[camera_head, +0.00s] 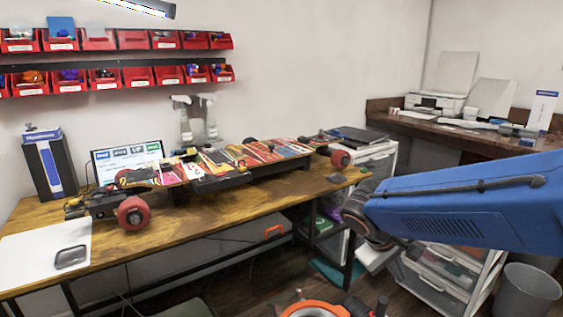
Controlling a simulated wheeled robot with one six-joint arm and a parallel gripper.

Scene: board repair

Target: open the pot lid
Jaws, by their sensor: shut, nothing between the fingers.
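I see no pot and no pot lid in the head view. A large blue link of my arm reaches in from the right and ends in a dark joint near the table's right end. The fingers of my gripper do not show. An orange ring-shaped part with dark pieces is cut off by the bottom edge, and I cannot tell what it is.
A colourful motorised skateboard (230,163) with red wheels lies along the wooden table (190,232). A white sheet (35,255) bears a dark-rimmed small object. White drawers (435,275) and a grey bin (527,292) stand right. Red bins (100,42) line the wall.

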